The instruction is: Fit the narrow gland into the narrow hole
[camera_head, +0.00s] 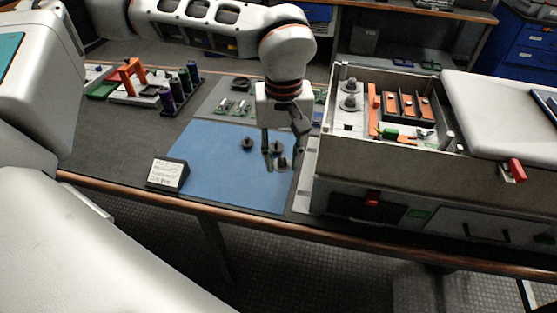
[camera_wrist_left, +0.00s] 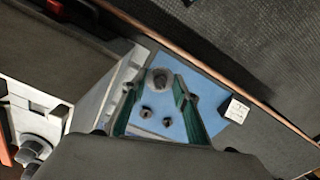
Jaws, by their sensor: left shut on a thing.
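My left gripper (camera_head: 283,156) is over the right part of the blue mat, shut on a grey round gland (camera_head: 283,163). In the left wrist view the gland (camera_wrist_left: 160,83) sits between the fingertips of the left gripper (camera_wrist_left: 157,88); I cannot tell whether it touches the mat. Two more grey glands, (camera_head: 247,143) and (camera_head: 277,147), stand on the mat; they also show in the wrist view (camera_wrist_left: 145,112). Which gland is the narrow one is unclear. The narrow hole cannot be made out for sure. My right gripper is not in view.
The open capacitor box (camera_head: 400,165) stands right of the mat, with two grey round fittings (camera_head: 350,86) inside at its left end. A white lid (camera_head: 505,105) covers its right part. A small sign (camera_head: 167,174) stands on the blue mat's (camera_head: 215,170) left edge. Spools (camera_head: 178,88) stand back left.

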